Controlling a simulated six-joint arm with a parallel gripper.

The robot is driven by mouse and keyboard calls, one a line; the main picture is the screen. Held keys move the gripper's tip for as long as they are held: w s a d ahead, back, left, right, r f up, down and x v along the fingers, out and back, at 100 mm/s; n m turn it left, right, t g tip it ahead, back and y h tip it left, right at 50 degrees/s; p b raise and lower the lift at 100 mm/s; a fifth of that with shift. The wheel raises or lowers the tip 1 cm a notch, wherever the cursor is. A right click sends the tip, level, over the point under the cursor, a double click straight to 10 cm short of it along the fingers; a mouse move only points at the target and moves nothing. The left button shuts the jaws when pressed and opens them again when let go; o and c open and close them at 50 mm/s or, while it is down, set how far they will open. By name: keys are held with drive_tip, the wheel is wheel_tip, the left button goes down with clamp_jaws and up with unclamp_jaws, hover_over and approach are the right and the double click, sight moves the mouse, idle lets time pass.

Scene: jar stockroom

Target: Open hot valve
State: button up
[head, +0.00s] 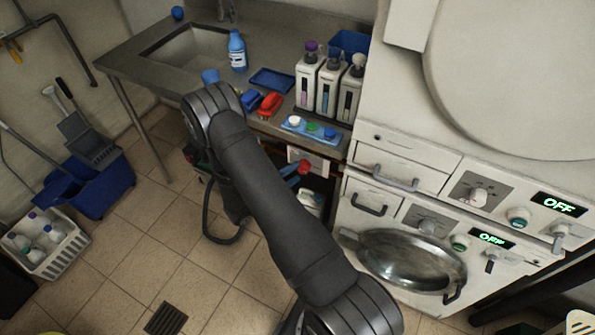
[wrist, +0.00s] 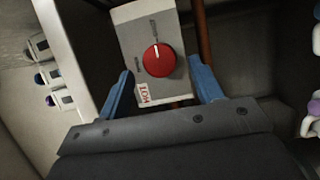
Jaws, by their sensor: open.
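The hot valve is a round red knob (wrist: 159,60) on a pale grey box (wrist: 124,22) in the wrist view, with a red-lettered HOT label (wrist: 157,92) that appears turned over. A pale pointer line shows on the knob. My gripper (wrist: 160,72) is open, its blue fingers on either side of the box's near end, with a gap to the knob. In the head view my gripper (head: 294,173) is under the counter edge, partly hidden by my arm, close to a red part (head: 304,167) that looks like the knob.
A reddish pipe (wrist: 203,35) runs beside the valve box. The counter (head: 130,55) above holds a sink, a blue bottle (head: 237,50), dispensers (head: 327,85) and a blue tray (head: 272,79). White machines with OFF displays (head: 558,204) stand right.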

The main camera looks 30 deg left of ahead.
drive_tip(key=shift+x, duration=1.25)
drive_tip(key=c, duration=1)
drive_tip(key=shift+o, duration=0.2)
